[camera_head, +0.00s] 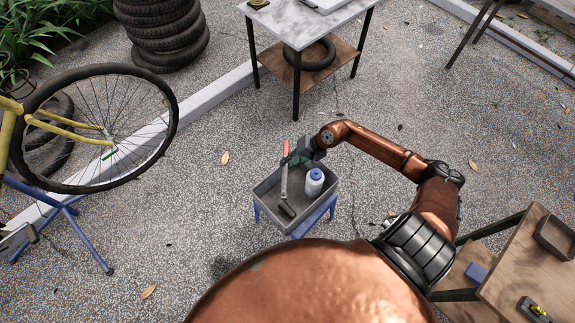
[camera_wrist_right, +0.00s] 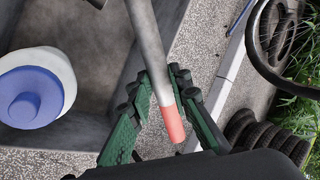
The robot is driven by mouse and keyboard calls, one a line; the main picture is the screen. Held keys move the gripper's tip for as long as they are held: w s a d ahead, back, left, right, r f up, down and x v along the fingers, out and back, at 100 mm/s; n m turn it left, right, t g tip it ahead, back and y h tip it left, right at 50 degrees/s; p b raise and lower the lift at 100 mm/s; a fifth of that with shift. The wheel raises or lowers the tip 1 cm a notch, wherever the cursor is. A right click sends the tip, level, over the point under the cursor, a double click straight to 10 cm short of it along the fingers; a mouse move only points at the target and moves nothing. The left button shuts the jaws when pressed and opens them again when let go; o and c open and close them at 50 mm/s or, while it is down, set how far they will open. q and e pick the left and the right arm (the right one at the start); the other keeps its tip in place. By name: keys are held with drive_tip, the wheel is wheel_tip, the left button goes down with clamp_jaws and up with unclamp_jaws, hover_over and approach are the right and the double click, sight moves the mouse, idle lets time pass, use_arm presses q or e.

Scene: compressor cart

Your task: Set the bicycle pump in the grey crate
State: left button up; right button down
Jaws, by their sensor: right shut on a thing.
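The bicycle pump (camera_head: 284,180), a slim grey tube with a red end, is in my right gripper (camera_head: 296,157). In the right wrist view the pump (camera_wrist_right: 152,60) passes between the green fingers (camera_wrist_right: 162,108), which are shut on it close to the red end. In the head view the red end points away and the grey end shows over the inside of the grey crate (camera_head: 262,204). I cannot tell whether the pump touches the crate floor. My left gripper is not in view.
A white bottle with a blue cap (camera_head: 314,182) stands in the crate's right part. A short dark object (camera_head: 286,210) shows at its near end. The crate sits on a blue stand (camera_head: 312,224). A bicycle wheel (camera_head: 90,130) is left; a table (camera_head: 306,20) is behind.

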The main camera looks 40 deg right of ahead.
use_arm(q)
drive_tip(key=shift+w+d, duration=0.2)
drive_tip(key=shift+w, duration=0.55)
use_arm(e)
drive_tip(key=shift+s+a+f, duration=0.1)
drive_tip(key=shift+f, duration=1)
drive_tip(key=c, duration=1.8)
unclamp_jaws()
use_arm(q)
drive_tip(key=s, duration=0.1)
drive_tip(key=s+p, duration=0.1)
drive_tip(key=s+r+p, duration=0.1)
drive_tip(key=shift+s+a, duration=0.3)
use_arm(e)
drive_tip(key=v, duration=1.2)
